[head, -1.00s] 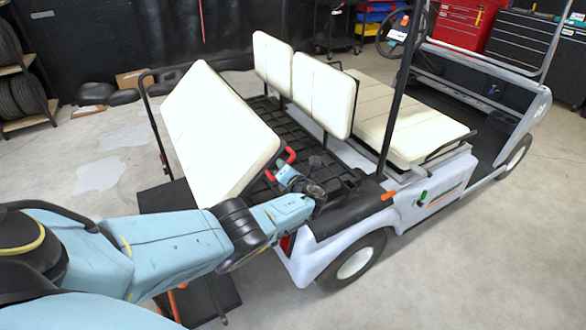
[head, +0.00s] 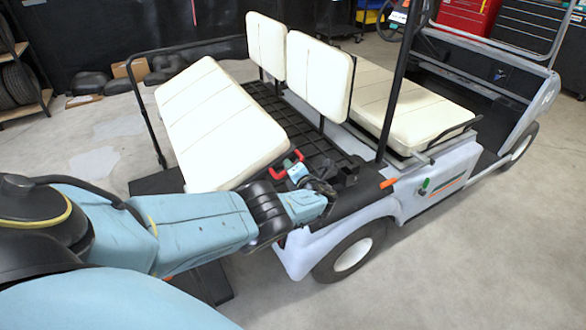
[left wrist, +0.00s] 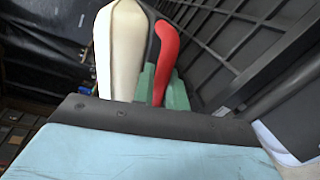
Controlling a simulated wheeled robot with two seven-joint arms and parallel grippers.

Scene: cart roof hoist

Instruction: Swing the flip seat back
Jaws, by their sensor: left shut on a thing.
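The flip seat (head: 222,125) is a cream cushion at the cart's rear. It is tilted over the black slatted deck, one edge higher than the other. A red handle (head: 283,166) sticks out from its near right side. My left gripper (head: 297,171) is at that handle in the head view. In the left wrist view, its green fingers (left wrist: 163,86) are shut on the red handle (left wrist: 166,52), beside the cream edge of the flip seat (left wrist: 120,50). The seat's hinge is hidden. My right gripper is not in view.
Two cream backrests (head: 318,77) stand on posts beyond the black deck (head: 262,102). A black roof post (head: 395,85) rises at the cart's near side. A black rail (head: 148,120) stands left of the seat. The floor in front of the cart (head: 450,260) is clear.

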